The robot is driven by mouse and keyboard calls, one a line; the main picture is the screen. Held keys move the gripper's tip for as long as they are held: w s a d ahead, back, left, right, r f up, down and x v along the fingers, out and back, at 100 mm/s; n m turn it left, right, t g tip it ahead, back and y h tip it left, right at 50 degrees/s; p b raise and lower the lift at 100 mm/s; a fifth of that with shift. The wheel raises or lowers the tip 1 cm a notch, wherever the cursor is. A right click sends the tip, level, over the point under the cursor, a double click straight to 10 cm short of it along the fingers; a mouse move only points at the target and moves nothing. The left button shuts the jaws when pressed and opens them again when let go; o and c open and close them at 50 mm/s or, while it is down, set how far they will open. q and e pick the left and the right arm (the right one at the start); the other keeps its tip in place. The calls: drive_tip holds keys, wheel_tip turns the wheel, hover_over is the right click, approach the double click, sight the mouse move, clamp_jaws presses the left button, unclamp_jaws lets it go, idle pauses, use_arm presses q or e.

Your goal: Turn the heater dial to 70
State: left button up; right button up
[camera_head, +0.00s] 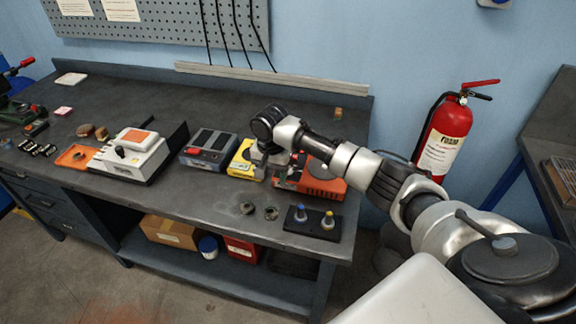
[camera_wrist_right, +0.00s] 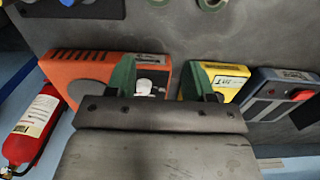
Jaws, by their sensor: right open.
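The heater looks to be the orange box (camera_head: 322,186) at the right end of the bench, partly hidden behind my right arm in the head view. In the right wrist view the orange box (camera_wrist_right: 82,70) carries a grey disc, and a white round dial (camera_wrist_right: 148,86) sits near its right end. My right gripper (camera_head: 277,178) is over the left end of the box. In the wrist view its green-padded fingers (camera_wrist_right: 160,76) are open and empty, with the dial between them in the picture, nearer the left finger. I cannot tell whether they touch it. The dial's setting is unreadable.
A yellow box (camera_head: 244,160) stands just left of the heater, beside a grey device (camera_head: 209,149) with a red button. A black holder (camera_head: 313,224) with blue- and yellow-topped pieces and two small rings lie in front. A fire extinguisher (camera_head: 447,137) is to the right.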

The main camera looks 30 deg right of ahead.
drive_tip(key=w+d+r+m, duration=0.3)
drive_tip(key=d+r+m, duration=0.1)
drive_tip(key=d+r, duration=0.25)
drive_tip(key=f, duration=0.3)
drive_tip(key=f+p, duration=0.1)
drive_tip(key=f, duration=0.5)
drive_tip(key=shift+w+d+f, duration=0.1)
drive_tip(key=shift+d+f, duration=0.2)
drive_tip(key=shift+f, duration=0.6)
drive_tip(key=c, duration=0.9)
